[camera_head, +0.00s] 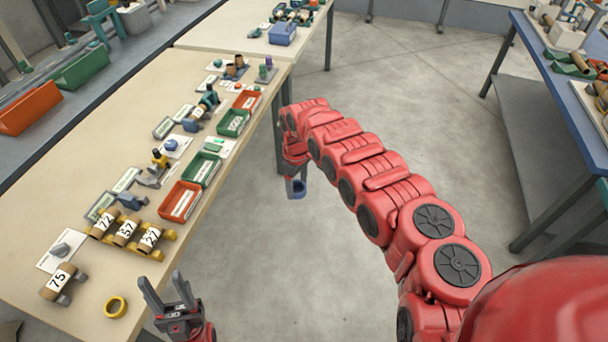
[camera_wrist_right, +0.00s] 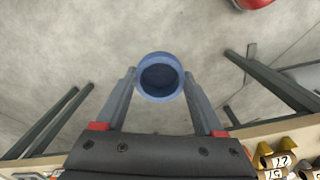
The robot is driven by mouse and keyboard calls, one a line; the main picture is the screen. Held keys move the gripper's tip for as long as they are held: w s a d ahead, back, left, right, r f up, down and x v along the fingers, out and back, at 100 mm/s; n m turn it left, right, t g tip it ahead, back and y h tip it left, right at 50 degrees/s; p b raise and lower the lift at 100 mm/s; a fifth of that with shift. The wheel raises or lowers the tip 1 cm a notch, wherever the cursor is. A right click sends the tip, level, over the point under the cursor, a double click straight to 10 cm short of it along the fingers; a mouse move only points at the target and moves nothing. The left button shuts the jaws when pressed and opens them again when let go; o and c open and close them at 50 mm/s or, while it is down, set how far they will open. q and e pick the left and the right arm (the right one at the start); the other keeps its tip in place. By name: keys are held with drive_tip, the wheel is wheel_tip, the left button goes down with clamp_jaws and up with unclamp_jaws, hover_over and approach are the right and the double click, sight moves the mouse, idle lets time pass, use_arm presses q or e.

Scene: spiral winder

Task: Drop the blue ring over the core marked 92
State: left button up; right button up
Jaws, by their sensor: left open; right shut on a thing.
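The blue ring (camera_wrist_right: 143,78) is between the two fingertips of my right gripper (camera_wrist_right: 160,82) in the wrist view. In the head view the blue ring (camera_head: 299,187) hangs with my right gripper (camera_head: 296,180) over the floor, just off the right edge of the beige table. My left gripper (camera_head: 166,285) is open and empty near the table's front right corner. Cores marked 72 (camera_head: 105,222), 57 (camera_head: 126,232) and 27 (camera_head: 150,238) lie on yellow cradles. A core marked 75 (camera_head: 58,281) lies in front of them. I cannot make out a 92 on any core.
A yellow ring (camera_head: 116,307) lies flat on the beige table (camera_head: 40,205). Red (camera_head: 180,201) and green (camera_head: 201,169) bins line its right edge. A core with an unreadable label (camera_head: 199,111) lies farther back among tools. Open floor (camera_head: 300,262) separates this table from the blue table (camera_head: 566,90).

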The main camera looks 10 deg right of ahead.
drive_tip(key=a+f, duration=0.4)
drive_tip(key=a, duration=0.1)
drive_tip(key=shift+b, duration=0.35)
idle(0.9)
drive_tip(key=shift+a+f, duration=0.15)
drive_tip(key=shift+a, duration=0.15)
drive_tip(key=shift+s+a+f, duration=0.1)
drive_tip(key=shift+a+f, duration=0.05)
drive_tip(key=shift+f, duration=0.35)
drive_tip(key=shift+s+a+f, duration=0.1)
